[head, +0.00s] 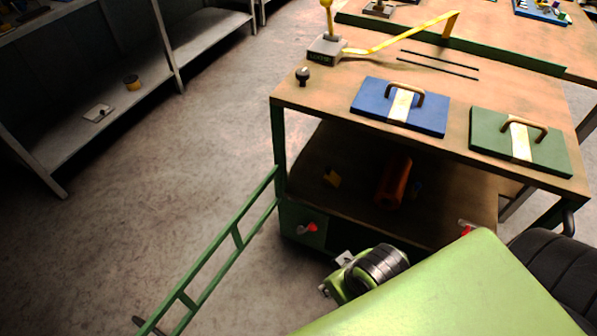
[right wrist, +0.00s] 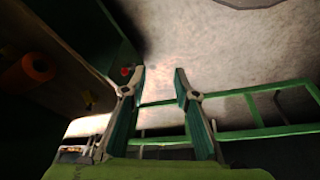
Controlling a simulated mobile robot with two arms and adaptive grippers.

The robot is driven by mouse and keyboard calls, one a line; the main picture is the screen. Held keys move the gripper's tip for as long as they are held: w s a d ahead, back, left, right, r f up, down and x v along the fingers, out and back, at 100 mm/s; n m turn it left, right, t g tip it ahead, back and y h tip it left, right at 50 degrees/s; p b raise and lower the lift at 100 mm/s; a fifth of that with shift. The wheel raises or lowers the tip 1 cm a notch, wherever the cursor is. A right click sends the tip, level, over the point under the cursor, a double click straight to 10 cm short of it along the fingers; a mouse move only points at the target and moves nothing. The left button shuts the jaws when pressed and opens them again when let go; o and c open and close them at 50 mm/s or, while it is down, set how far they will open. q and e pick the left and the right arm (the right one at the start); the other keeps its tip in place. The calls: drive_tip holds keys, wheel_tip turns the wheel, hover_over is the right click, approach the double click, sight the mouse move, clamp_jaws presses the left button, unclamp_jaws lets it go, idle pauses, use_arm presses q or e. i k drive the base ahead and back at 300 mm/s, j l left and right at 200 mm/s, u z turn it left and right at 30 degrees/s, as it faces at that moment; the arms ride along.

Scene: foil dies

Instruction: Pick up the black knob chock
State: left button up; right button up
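The black knob chock (head: 303,75) stands upright on the near left corner of the wooden bench top (head: 320,90), beside the grey lever base. It is small and dark, with a rounded knob on top. It does not show in the right wrist view. My right gripper (right wrist: 160,70) is open, with nothing between its fingers. It is low beside the bench, below the top and well away from the chock. My left gripper is not in view.
A grey block with a yellow lever (head: 327,48) stands just behind the chock. Blue (head: 370,100) and green (head: 550,155) handled plates lie to the right. A green rail frame (head: 210,258) extends from the bench's left side. An orange cylinder (head: 393,183) lies on the lower shelf.

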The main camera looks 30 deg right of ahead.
sight(331, 178)
drive_tip(key=i+j, duration=0.15)
drive_tip(key=j, duration=0.15)
drive_tip(key=i+j+z, duration=0.1)
drive_tip(key=j, duration=0.2)
drive_tip(key=i+j+z, duration=0.1)
drive_tip(key=z, duration=0.2)
drive_tip(key=i+j+z, duration=0.25)
drive_tip(key=i+l, duration=0.05)
